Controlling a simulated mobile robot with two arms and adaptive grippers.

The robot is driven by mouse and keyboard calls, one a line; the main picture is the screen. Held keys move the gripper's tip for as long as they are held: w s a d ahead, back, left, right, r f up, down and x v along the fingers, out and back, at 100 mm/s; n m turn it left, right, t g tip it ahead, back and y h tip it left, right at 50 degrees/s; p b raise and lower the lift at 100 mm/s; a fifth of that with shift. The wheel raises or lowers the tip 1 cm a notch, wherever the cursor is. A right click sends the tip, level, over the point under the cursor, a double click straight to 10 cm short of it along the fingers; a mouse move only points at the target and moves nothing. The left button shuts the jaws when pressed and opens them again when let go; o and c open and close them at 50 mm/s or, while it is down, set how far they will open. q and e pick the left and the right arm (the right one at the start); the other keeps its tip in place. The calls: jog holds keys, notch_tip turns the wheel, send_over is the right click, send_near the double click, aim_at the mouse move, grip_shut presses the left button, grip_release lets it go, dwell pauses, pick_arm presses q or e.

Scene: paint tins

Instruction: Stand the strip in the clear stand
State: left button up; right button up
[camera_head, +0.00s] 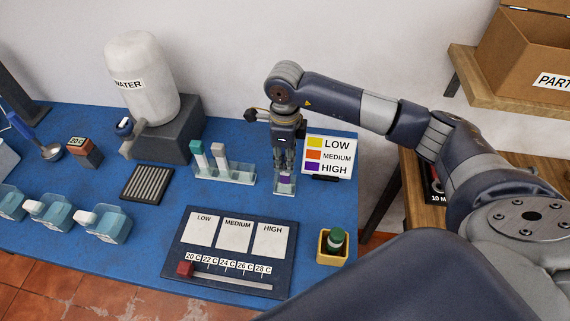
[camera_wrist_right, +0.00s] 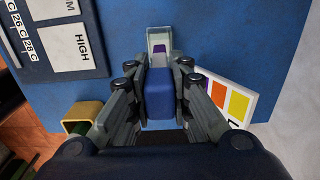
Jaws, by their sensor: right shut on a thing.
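My right gripper (camera_head: 284,158) points down over the blue table and is shut on the strip. In the right wrist view, a dark blue block (camera_wrist_right: 158,95), apparently the strip's top, sits between the fingers. The strip's purple patch (camera_head: 285,179) shows below the fingertips and beyond the blue block in the wrist view (camera_wrist_right: 159,48). A small clear stand (camera_head: 285,189) is around or directly behind the strip's lower end. I cannot tell whether the strip touches its bottom. My left gripper is not in view.
A clear rack (camera_head: 238,178) with a teal-topped and a grey-topped strip stands close left. The LOW/MEDIUM/HIGH colour card (camera_head: 330,157) stands close right. A dark chart board (camera_head: 228,260) and a yellow box (camera_head: 325,255) with a green-capped bottle lie nearer. The water tank (camera_head: 145,80) is behind left.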

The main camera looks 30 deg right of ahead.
aim_at(284, 167)
notch_tip(284, 167, down, 3)
jog(key=shift+a+f+p, duration=0.1)
jog(key=shift+p, duration=0.4)
jog(key=shift+f, duration=0.15)
jog(key=o, duration=0.8)
jog(key=shift+o, duration=0.5)
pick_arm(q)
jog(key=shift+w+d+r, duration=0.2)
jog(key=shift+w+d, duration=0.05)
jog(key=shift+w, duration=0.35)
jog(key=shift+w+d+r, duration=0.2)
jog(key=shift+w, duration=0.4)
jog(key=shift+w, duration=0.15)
